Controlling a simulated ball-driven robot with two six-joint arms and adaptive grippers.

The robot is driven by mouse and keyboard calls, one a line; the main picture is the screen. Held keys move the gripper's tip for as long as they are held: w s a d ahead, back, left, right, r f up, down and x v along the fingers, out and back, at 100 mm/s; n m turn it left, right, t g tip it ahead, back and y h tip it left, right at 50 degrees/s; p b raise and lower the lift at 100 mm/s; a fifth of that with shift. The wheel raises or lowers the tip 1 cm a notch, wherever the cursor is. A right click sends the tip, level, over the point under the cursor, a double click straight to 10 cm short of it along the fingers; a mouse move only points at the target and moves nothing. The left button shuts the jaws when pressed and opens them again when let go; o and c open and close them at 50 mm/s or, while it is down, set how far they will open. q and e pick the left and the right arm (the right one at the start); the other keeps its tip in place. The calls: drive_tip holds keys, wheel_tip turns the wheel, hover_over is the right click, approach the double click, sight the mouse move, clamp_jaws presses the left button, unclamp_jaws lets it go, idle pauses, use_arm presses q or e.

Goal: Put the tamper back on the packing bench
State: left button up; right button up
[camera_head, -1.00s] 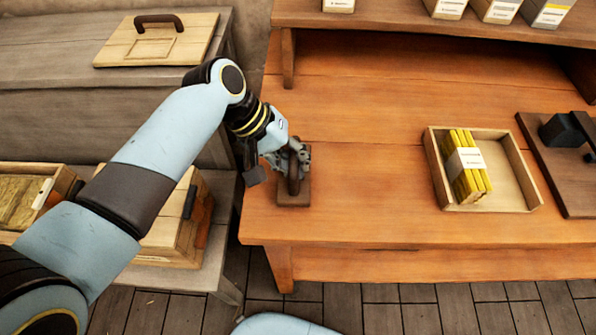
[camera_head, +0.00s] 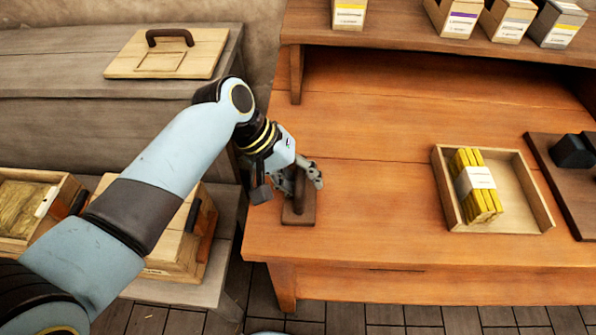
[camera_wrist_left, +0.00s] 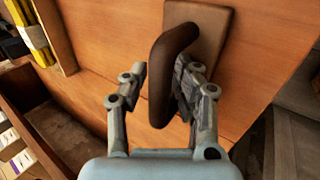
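The tamper (camera_head: 299,212), a brown plate with a dark upright handle, stands flat on the orange-brown packing bench (camera_head: 370,215) close to its left front corner. My left gripper (camera_head: 300,178) is at the handle, with its fingers spread on either side. In the left wrist view, the tamper's curved handle (camera_wrist_left: 164,72) rises between the open fingers of the gripper (camera_wrist_left: 160,84). A gap shows beside the left finger; the right finger is very close to the handle, and I cannot tell if it touches. My right gripper is not in view.
A wooden tray (camera_head: 520,190) with a banded yellow bundle (camera_head: 477,187) stands to the right on the bench. Boxes line the shelf (camera_head: 385,38) above. A handled lid (camera_head: 165,55) lies on the grey counter at the left. The bench between tamper and tray is clear.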

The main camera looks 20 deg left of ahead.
use_arm(q)
drive_tip(key=v, duration=1.2)
drive_tip(key=w+a+f+t+y, duration=0.1)
drive_tip(key=w+a+t+y, duration=0.2)
drive_tip(key=w+a+t, duration=0.25)
drive_tip(key=s+a+f+g+y, duration=0.1)
drive_tip(key=s+a+f, duration=0.1)
drive_tip(key=s+f, duration=0.35)
drive_tip(key=s+a+f+m+y, duration=0.1)
drive_tip(key=s+f, duration=0.1)
drive_tip(key=f, duration=0.7)
drive_tip(key=s+a+f+g+y, duration=0.15)
drive_tip(key=s+f, duration=0.25)
drive_tip(key=f, duration=0.4)
drive_tip(key=s+a+f+m+g, duration=0.1)
drive_tip(key=s+f, duration=0.3)
drive_tip(key=s, duration=0.6)
drive_tip(key=s+a+f+m+g, duration=0.1)
drive_tip(key=s+f, duration=0.4)
drive_tip(key=s, duration=0.5)
drive_tip(key=s+a+f+g, duration=0.1)
drive_tip(key=s+f, duration=0.4)
drive_tip(key=s, duration=0.5)
drive_tip(key=shift+f+m+g, duration=0.2)
drive_tip(key=shift+m+g, duration=0.1)
drive_tip(key=shift+m, duration=0.1)
drive_tip(key=shift+y, duration=0.25)
